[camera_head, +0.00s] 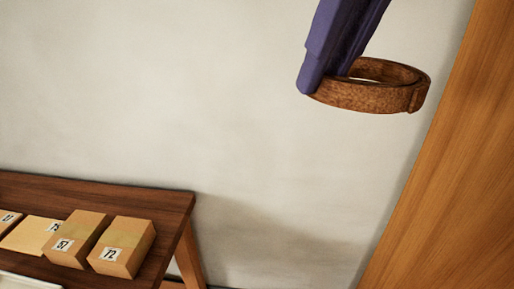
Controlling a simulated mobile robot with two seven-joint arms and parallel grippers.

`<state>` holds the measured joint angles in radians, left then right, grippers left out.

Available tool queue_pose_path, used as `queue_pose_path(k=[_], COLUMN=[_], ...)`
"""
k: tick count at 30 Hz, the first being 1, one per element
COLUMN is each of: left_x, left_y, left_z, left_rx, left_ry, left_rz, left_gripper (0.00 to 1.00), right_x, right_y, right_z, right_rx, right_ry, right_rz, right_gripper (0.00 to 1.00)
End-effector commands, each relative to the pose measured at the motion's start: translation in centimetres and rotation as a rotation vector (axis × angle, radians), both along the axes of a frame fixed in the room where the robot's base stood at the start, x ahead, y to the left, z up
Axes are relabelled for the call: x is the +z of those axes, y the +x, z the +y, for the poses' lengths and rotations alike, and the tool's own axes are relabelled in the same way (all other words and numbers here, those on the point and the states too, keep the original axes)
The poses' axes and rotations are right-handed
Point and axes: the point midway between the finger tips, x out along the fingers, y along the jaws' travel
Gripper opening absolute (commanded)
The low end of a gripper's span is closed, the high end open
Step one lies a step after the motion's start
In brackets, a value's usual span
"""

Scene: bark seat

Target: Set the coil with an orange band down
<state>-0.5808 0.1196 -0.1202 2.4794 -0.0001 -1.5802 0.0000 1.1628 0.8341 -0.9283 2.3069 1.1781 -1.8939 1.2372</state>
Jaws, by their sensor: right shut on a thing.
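My right gripper (316,82), purple, reaches down from the top edge and is shut on a coil (368,98). The coil is a brown, rough, bark-like ring, held by its left side in the air and tilted slightly. Its hollow middle shows, and a small overlap or seam shows at its right end. I cannot make out an orange band on it. The wall is behind it, and nothing shows beneath it as support. My left gripper is not in view.
A dark wooden table (165,200) stands at lower left, with several numbered cardboard boxes, including 57 (75,238) and 72 (122,246). A pale edge (25,282) shows at the bottom left corner. A tall orange-brown wooden panel (455,180) fills the right side.

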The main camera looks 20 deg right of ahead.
Motion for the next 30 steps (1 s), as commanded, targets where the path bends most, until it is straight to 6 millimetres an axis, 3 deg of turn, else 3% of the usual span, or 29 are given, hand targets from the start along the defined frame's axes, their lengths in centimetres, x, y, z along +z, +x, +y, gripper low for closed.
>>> queue_pose_path(k=[1, 15, 21, 30], left_x=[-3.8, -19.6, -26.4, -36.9], left_y=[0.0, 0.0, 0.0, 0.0], left_z=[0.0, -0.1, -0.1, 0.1], left_rx=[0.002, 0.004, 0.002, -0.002], left_ry=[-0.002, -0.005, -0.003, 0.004], left_rz=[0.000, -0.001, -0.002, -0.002], left_gripper=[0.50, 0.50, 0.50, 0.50], right_x=[-3.8, -19.6, -26.2, -36.7], right_y=[0.0, 0.0, 3.0, 7.3], right_z=[0.0, 0.0, 3.3, 5.9], right_rx=[0.000, 0.000, 0.038, 0.024], right_ry=[0.000, 0.000, 0.081, 0.194], right_rz=[0.000, 0.000, 0.015, 0.030], right_gripper=[0.00, 0.00, 0.00, 0.00])
